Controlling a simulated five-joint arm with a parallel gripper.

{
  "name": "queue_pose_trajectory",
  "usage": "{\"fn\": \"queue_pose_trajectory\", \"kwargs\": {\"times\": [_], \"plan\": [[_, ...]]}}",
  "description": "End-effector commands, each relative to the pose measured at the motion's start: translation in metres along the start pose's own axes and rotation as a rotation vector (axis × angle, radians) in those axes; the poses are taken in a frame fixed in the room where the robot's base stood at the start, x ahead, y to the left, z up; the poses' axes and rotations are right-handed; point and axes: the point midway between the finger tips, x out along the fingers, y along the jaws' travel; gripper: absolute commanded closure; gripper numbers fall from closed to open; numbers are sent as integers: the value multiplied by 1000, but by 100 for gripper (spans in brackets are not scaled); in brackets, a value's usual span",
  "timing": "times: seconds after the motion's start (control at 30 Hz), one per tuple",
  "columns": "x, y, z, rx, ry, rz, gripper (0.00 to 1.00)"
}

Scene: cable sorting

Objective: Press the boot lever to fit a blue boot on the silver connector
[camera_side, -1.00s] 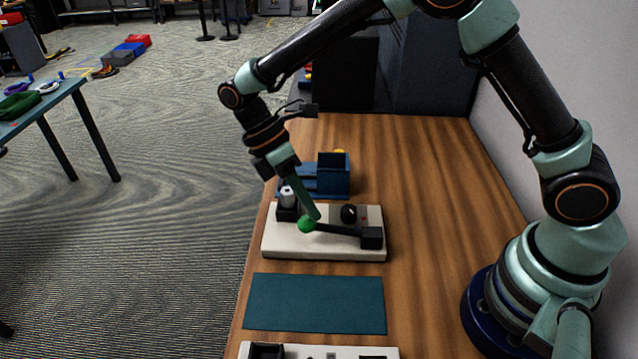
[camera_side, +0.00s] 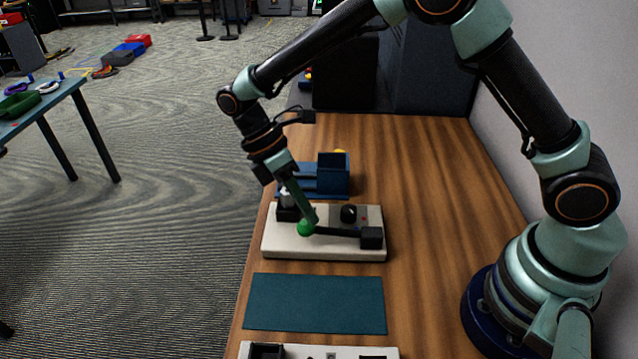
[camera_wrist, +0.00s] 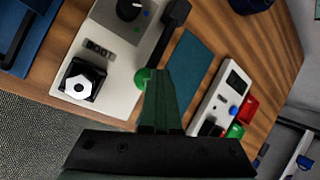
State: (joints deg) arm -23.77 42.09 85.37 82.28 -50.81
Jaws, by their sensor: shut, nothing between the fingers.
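The boot station is a cream block (camera_side: 325,248) marked BOOT in the wrist view (camera_wrist: 128,98). Its black lever (camera_side: 340,232) ends in a green ball (camera_side: 306,229) and lies nearly level. The silver connector (camera_wrist: 80,87) sits in a black holder at the station's left; in the side view my fingers partly cover it. No blue boot shows on it. My gripper (camera_side: 313,221) is shut and empty, pointing down at an angle. Its tips are at the green ball and appear to touch it; in the wrist view the fingers (camera_wrist: 160,78) partly hide the ball (camera_wrist: 141,77).
A blue fixture (camera_side: 334,176) stands just behind the station. A dark teal mat (camera_side: 315,303) lies in front, and another cream device (camera_side: 320,350) is at the bottom edge. A black knob (camera_side: 348,213) stands on the station.

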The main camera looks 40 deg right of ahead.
Motion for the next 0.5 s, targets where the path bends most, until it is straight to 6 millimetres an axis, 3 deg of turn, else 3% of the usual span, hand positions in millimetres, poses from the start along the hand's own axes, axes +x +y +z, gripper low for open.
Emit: {"fn": "queue_pose_trajectory", "kwargs": {"times": [0.5], "plan": [[4,3,-4,-1,1,3,100]]}}
